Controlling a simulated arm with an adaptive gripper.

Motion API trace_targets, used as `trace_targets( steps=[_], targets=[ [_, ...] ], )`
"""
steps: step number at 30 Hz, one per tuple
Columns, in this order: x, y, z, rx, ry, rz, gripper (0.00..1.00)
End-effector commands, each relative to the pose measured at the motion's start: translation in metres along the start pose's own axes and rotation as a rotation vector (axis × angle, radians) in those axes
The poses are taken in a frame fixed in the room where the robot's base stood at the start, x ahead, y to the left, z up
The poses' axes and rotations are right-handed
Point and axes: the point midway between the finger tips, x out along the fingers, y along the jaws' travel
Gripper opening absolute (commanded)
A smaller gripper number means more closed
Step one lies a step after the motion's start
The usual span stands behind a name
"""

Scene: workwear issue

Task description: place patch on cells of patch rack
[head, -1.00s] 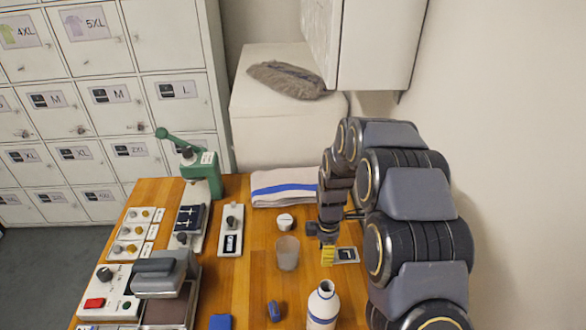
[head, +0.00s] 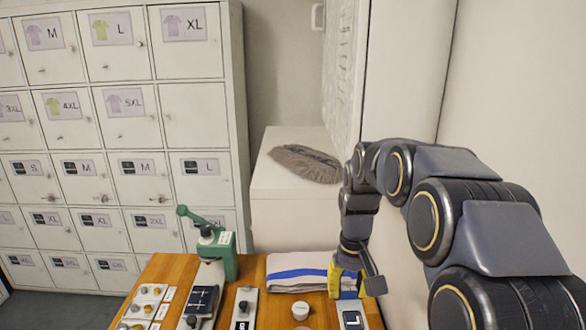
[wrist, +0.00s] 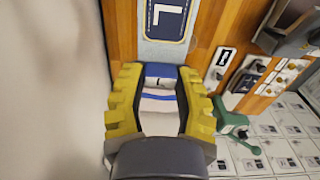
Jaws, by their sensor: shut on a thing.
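My gripper (head: 347,283) has yellow fingers and hangs near the right end of the folded towel, behind a small grey plate. In the wrist view its fingers (wrist: 162,105) stand apart on both sides of a small white and blue thing with a dark mark, which seems to be the patch (wrist: 160,83). The fingers hide its sides. The grey plate (wrist: 152,50) bears a dark blue square with a white L. The plate also shows at the bottom of the head view (head: 350,306). I cannot tell for sure which thing is the patch rack.
The folded white towel with a blue stripe (head: 298,272) lies at the table's back. A green press (head: 218,252) stands left of it. Lockers (head: 120,170) stand behind.

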Motion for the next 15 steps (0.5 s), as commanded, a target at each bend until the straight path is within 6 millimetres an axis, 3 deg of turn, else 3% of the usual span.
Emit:
trace_targets(
  steps=[2, 5, 12, 15],
  targets=[
    [0.007, 0.001, -0.002, 0.014, -0.005, 0.000, 0.16],
    [0.032, 0.003, -0.009, 0.016, -0.009, 0.001, 0.16],
    [0.125, 0.012, -0.027, 0.014, -0.010, 0.000, 0.16],
    [0.156, 0.015, -0.029, 0.013, -0.008, 0.000, 0.16]
  ],
)
